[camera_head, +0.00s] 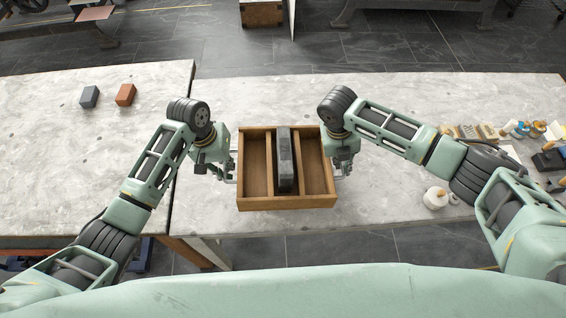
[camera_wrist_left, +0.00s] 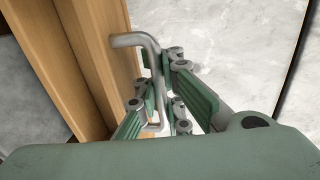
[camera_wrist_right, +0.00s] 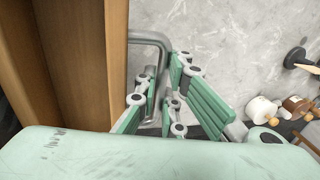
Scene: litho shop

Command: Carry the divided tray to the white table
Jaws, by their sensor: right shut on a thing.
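The divided wooden tray (camera_head: 287,203) is at the middle, over the right-hand pale table, near its front edge. It has three compartments; a dark grey block (camera_head: 285,160) stands in the middle one. I cannot tell whether the tray touches the tabletop. My left gripper (camera_head: 232,174) is at the tray's left handle (camera_wrist_left: 155,60), with its fingers around the bar; how firmly they close is unclear. My right gripper (camera_head: 341,171) is shut on the right handle (camera_wrist_right: 160,45). Two pale, mottled tabletops show: the left one (camera_head: 100,160) and the right one (camera_head: 400,100).
A grey block (camera_head: 89,97) and an orange block (camera_head: 125,95) sit at the back of the left table. A white round container (camera_head: 436,198) and several small tools and bottles crowd the right table's right end. Most of the left tabletop is clear. A narrow seam separates the tables.

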